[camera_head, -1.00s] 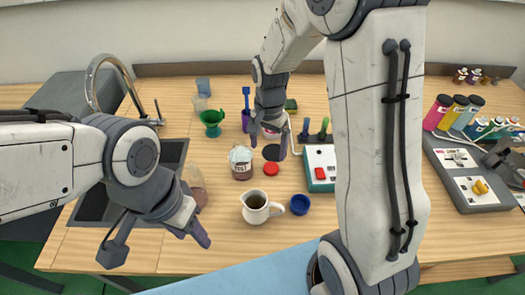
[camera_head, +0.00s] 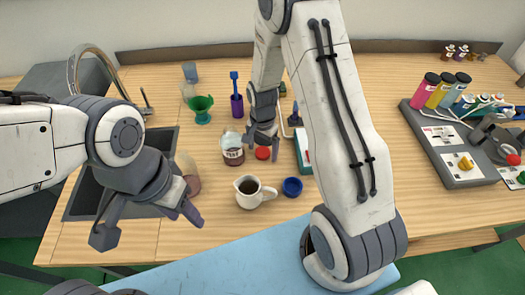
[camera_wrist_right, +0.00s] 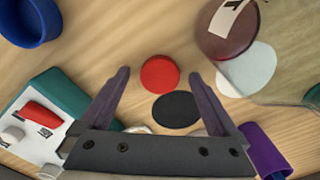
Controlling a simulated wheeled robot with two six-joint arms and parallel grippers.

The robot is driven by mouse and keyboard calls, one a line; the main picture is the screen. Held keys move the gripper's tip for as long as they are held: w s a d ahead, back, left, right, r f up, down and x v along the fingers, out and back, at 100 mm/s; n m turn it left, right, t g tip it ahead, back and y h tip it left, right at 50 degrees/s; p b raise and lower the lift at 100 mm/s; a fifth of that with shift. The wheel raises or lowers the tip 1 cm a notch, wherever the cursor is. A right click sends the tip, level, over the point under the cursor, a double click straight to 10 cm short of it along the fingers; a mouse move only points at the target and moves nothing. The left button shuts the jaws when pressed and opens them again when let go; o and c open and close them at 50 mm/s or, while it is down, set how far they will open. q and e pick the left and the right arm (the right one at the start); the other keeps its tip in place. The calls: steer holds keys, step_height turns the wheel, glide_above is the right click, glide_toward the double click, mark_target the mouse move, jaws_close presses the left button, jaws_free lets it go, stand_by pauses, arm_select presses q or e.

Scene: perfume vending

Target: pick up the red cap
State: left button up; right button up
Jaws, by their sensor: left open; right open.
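The red cap (camera_head: 263,153) lies flat on the wooden table, just right of the jar with the brown contents (camera_head: 232,148). In the right wrist view the red cap (camera_wrist_right: 160,74) sits just past the fingertips, roughly between their lines, with a black disc (camera_wrist_right: 176,109) beside it. My right gripper (camera_head: 262,140) is above the table close to the cap, open and empty; its fingers also show in the right wrist view (camera_wrist_right: 159,75). My left gripper (camera_head: 146,233) is open and empty over the table's front left, near the sink.
A white pitcher (camera_head: 250,194) and a blue cup (camera_head: 292,187) stand in front of the cap. A green funnel (camera_head: 201,106) and a purple holder (camera_head: 237,106) stand behind. A white and teal device with a red button (camera_wrist_right: 42,116) is close by. A bottle rack (camera_head: 455,160) is at right.

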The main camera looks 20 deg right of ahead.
steer(key=c, duration=1.4)
